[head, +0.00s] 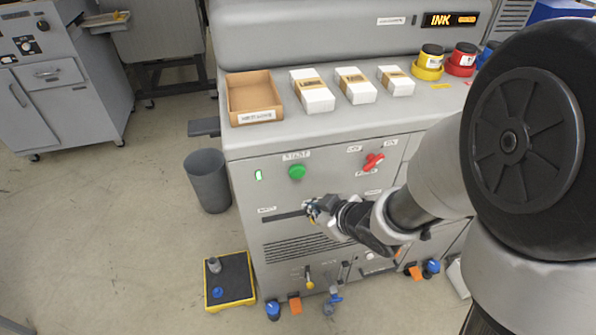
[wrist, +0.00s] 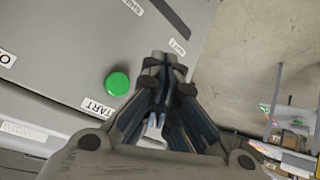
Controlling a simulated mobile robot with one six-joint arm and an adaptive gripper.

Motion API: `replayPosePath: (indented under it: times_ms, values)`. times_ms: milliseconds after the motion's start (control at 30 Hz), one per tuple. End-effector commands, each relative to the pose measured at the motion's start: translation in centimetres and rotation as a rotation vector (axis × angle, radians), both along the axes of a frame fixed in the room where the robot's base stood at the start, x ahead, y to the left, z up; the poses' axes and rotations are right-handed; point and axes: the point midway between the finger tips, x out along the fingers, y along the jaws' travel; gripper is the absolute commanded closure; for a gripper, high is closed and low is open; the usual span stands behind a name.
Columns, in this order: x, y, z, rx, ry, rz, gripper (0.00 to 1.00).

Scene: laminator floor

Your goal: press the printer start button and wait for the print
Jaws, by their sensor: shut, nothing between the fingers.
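The printer is a large grey machine (head: 340,215) in the middle of the head view. Its round green start button (head: 297,172) sits on the front panel under a START label, and it also shows in the wrist view (wrist: 118,83) beside the word START. My gripper (head: 310,208) is below and slightly right of the button in the head view, apart from it. In the wrist view my gripper (wrist: 165,62) is shut and empty, with its fingertips to the right of the button. A small green light (head: 258,175) shows left of the button.
A red rotary switch (head: 373,161) is right of the button. An open cardboard tray (head: 254,115) and several white banded packs (head: 355,86) lie on the printer's top.

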Motion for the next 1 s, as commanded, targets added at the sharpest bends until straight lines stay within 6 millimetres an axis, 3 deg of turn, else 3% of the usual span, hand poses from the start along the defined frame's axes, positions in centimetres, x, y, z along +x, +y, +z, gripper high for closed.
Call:
replayPosePath:
  times_ms: [500, 1000]
  values:
    - [6.4, 1.8, 0.1, -0.001, -0.001, 0.000, 1.00]
    - [7.3, 2.1, 0.0, 0.000, -0.001, -0.001, 1.00]
